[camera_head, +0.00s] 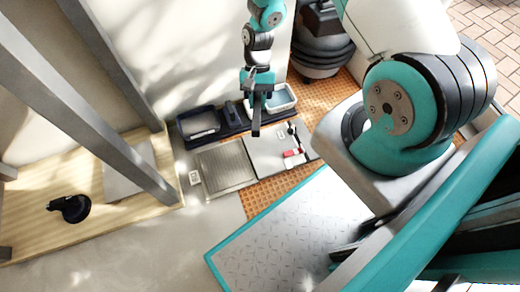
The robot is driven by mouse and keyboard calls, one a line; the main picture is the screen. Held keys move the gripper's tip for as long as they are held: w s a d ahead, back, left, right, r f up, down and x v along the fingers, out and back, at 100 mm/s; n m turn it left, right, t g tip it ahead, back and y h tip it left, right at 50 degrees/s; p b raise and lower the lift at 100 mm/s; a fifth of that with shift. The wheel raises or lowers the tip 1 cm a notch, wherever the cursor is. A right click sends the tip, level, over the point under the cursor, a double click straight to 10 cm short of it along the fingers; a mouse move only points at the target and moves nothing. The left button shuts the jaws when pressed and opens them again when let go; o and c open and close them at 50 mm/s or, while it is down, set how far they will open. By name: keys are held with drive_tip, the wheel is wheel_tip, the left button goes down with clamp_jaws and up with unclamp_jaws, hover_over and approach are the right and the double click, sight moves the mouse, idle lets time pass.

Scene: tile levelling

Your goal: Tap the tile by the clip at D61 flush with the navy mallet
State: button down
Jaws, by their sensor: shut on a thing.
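My gripper (258,88) is at upper centre, pointing down. It is shut on a dark, upright bar-shaped thing, apparently the navy mallet (256,122), whose shade is hard to tell at this size. Its lower end shows in front of the far edge of the tiles; I cannot tell its height above them. A grey textured tile (225,168) lies to the left and a paler smooth tile (268,156) to the right. A small white tag (194,178) is at the left tile's edge; its writing is unreadable. The clip at D61 cannot be made out.
A dark tray (199,124) and a pale blue-grey tub (281,98) stand behind the tiles. A red item (292,153) and a black-handled tool lie at the right tile. A wooden board (30,232) bears a black suction-cup-like object (71,208). A grey post (90,110) crosses the left.

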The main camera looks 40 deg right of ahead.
drive_tip(key=s+f+m+b, duration=0.1)
drive_tip(key=f+b, duration=0.4)
drive_tip(key=f, duration=0.3)
drive_tip(key=s+a+f+m+t+y+b, duration=0.1)
drive_tip(key=f+m+b, duration=0.1)
drive_tip(key=f+b, duration=0.3)
drive_tip(key=s+f+m+b, duration=0.1)
drive_tip(key=f+b, duration=0.4)
drive_tip(key=f, duration=0.5)
drive_tip(key=shift+s+a+f+m+t+y, duration=0.15)
drive_tip(key=shift+a+f+m+t+y, duration=0.1)
drive_tip(key=shift+f+m+t+y, duration=0.1)
wheel_tip(320, 180, up, 5)
drive_tip(key=p, duration=0.4)
drive_tip(key=shift+f, duration=0.2)
wheel_tip(320, 180, down, 6)
drive_tip(key=b, duration=0.3)
drive_tip(key=shift+r, duration=0.25)
wheel_tip(320, 180, up, 5)
drive_tip(key=p, duration=0.5)
drive_tip(key=shift+r, duration=0.2)
